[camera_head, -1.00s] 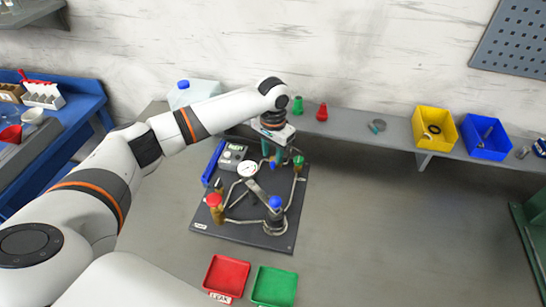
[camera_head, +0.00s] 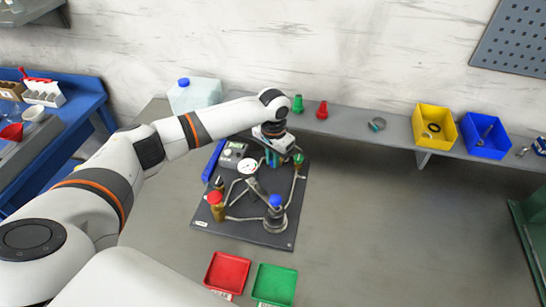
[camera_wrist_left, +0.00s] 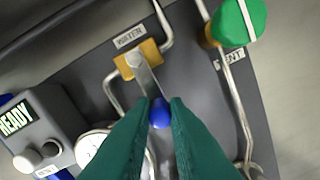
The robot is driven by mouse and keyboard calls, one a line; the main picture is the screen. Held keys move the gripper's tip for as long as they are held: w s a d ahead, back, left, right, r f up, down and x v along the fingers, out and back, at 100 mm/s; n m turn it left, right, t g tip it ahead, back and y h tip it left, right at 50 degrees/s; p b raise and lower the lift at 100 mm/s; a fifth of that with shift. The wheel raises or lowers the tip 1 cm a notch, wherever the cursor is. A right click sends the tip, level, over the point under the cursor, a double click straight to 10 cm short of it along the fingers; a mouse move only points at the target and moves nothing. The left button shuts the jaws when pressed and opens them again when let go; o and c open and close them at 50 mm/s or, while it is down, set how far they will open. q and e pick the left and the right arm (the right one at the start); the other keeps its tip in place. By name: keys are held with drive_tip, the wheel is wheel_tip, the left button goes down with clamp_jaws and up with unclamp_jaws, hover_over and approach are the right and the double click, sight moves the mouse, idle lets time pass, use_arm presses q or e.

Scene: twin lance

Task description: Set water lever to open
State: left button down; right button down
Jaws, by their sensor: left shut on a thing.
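The water lever (camera_wrist_left: 145,78) is a metal handle with a blue tip (camera_wrist_left: 160,113), on a brass valve body (camera_wrist_left: 138,58) beside a plate that appears to read WATER, in the left wrist view. My left gripper (camera_wrist_left: 158,112) has teal fingers shut on the blue tip. In the head view my left gripper (camera_head: 271,158) is over the back of the dark rig board (camera_head: 240,236), and it mostly hides the lever.
A green vent knob (camera_wrist_left: 238,22) stands close to the lever. A round gauge (camera_head: 247,166), a READY box (camera_head: 233,153), a red knob (camera_head: 215,198) and a blue knob (camera_head: 275,201) crowd the board. Red (camera_head: 227,272) and green (camera_head: 275,285) trays lie in front.

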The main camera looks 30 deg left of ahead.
use_arm(q)
drive_tip(key=shift+a+r+m+p, duration=0.15)
drive_tip(key=shift+a+m+p, duration=0.25)
drive_tip(key=shift+m+p, duration=0.55)
drive_tip(key=shift+a+m+p, duration=0.3)
drive_tip(key=shift+m+p, duration=0.3)
drive_tip(key=shift+m, duration=0.25)
drive_tip(key=m, duration=0.1)
drive_tip(key=a+m+p, duration=0.1)
drive_tip(key=shift+m, duration=0.4)
drive_tip(key=shift+w+a+m, duration=0.2)
drive_tip(key=shift+a+m, duration=0.1)
drive_tip(key=shift+m, duration=0.6)
drive_tip(key=m, duration=0.2)
drive_tip(key=w+a+m, duration=0.1)
drive_tip(key=m, duration=0.1)
drive_tip(key=shift+a, duration=0.15)
drive_tip(key=m, duration=0.2)
drive_tip(key=w+m+b, duration=0.1)
drive_tip(key=shift+a+m, duration=0.3)
drive_tip(key=shift+w+a+m+b, duration=0.1)
drive_tip(key=shift+w+m+b, duration=0.25)
drive_tip(key=shift+m, duration=0.65)
